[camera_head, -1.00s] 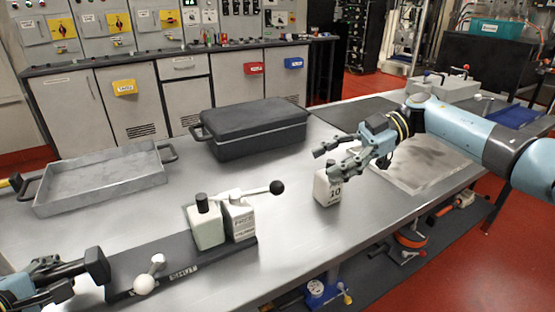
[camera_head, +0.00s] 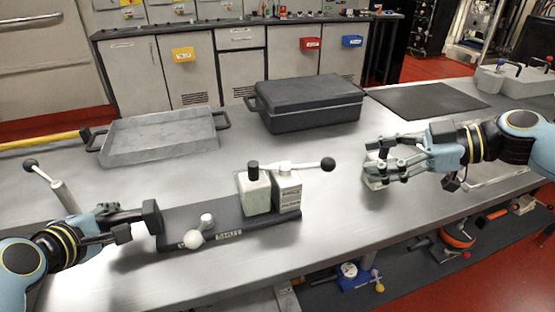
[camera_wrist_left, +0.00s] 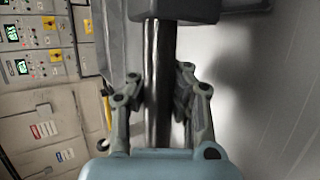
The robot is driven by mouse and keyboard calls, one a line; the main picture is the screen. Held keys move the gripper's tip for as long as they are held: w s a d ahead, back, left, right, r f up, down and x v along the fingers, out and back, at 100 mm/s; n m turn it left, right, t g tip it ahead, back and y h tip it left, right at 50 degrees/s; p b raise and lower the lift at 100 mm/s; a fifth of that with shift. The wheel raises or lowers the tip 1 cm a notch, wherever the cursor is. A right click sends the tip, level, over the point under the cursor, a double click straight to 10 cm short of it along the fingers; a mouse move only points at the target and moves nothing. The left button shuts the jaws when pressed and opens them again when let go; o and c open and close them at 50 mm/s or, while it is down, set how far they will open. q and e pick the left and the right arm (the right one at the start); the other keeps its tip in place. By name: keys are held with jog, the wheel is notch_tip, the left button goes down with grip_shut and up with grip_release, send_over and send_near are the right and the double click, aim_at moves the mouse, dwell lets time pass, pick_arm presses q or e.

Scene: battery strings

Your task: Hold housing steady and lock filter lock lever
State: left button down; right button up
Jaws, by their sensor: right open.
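The housing is a pair of pale blocks (camera_head: 270,191) on a long dark base plate (camera_head: 260,229). A lever with a black ball knob (camera_head: 328,164) extends right from its top; a short lever with a white ball (camera_head: 193,239) lies at the plate's left part. Which one is the filter lock lever is not marked legibly. My left gripper (camera_head: 138,219) is at the plate's left end, its fingers closed on both sides of a dark bar (camera_wrist_left: 160,90) that ends in a dark block (camera_head: 152,217).
A grey metal tray (camera_head: 160,135) and a closed black case (camera_head: 310,103) stand behind the housing. A pale rod with a black knob (camera_head: 31,165) rises behind my left gripper. A dark mat (camera_head: 430,101) lies at the back right. Table between housing and right gripper is clear.

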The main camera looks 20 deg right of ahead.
aim_at(328, 162)
jog(key=x, duration=0.9)
jog(key=shift+w+a+f, duration=0.1)
jog(key=shift+w+a, duration=0.1)
jog(key=shift+a, duration=0.1)
grip_shut()
